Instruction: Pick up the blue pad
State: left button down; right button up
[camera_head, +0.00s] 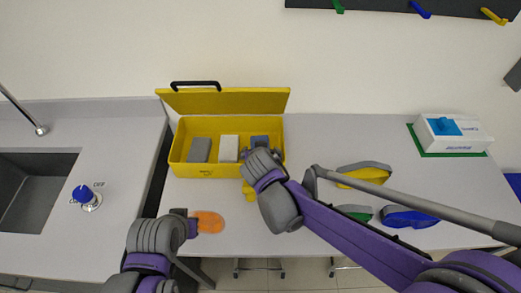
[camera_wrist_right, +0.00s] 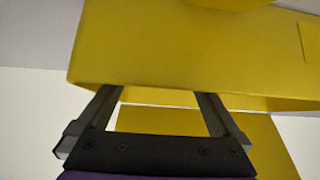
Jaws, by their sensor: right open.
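The blue pad (camera_head: 260,141) stands in the right part of the open yellow box (camera_head: 206,171), partly hidden by my right gripper. A grey pad (camera_head: 200,149) and a white pad (camera_head: 228,148) stand to its left in the box. My right gripper (camera_head: 246,154) is at the box's right front, close to the blue pad; whether they touch is hidden. In the right wrist view the right gripper (camera_wrist_right: 160,100) is open with nothing between its fingers, and yellow box wall fills the space ahead. My left gripper (camera_head: 191,225) is beside an orange piece on the table; its jaws are unclear.
The orange piece (camera_head: 208,222) lies near the table's front edge. Yellow (camera_head: 365,175), green (camera_head: 355,213) and blue (camera_head: 410,217) items lie at right, partly behind my right arm. A white-and-blue box (camera_head: 452,134) stands back right. A sink (camera_head: 35,190) and knob (camera_head: 84,194) are left.

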jog(key=x, duration=0.5)
jog(key=shift+a, duration=0.15)
jog(key=shift+r, duration=0.1)
jog(key=shift+s, duration=0.1)
jog(key=shift+c, duration=0.2)
jog(key=c, duration=1.1)
jog(key=shift+c, duration=0.2)
